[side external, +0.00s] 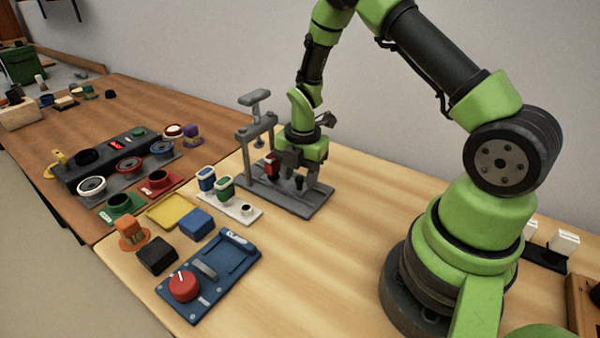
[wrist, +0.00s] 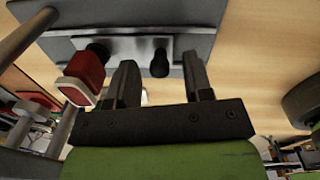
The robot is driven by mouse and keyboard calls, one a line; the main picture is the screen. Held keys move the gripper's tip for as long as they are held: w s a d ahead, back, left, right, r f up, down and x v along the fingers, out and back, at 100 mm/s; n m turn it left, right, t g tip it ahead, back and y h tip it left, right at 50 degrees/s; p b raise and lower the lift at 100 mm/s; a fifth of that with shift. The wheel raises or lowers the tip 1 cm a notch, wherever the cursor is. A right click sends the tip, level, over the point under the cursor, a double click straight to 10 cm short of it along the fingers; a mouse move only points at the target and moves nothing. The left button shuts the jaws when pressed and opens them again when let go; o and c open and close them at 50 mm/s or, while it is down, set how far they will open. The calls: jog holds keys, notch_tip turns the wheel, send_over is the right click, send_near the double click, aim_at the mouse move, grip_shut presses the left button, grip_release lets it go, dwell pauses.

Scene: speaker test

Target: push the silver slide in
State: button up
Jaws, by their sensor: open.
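The silver slide (wrist: 128,47) is a light metal strip on the dark grey base plate of a press stand. In the wrist view it carries a black knob (wrist: 160,63), and a red block with a white face (wrist: 84,78) stands at its left end. My gripper (wrist: 162,70) is open, with one finger on each side of the knob in that view; I cannot tell whether either touches it. In the side view my gripper (side external: 297,176) is low over the base plate (side external: 313,205), and the red block (side external: 272,165) is left of it. The slide is mostly hidden there.
The press stand's posts and T-handle (side external: 255,98) rise close to the left of my gripper. A white tray (side external: 238,209) with small coloured blocks and a blue fixture with a red dial (side external: 184,286) lie to the left. The table in front is clear.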

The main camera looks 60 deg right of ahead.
grip_shut()
jog(key=shift+w, duration=2.05)
grip_release()
notch_tip(320, 180, up, 10)
jog(key=shift+s, duration=0.3)
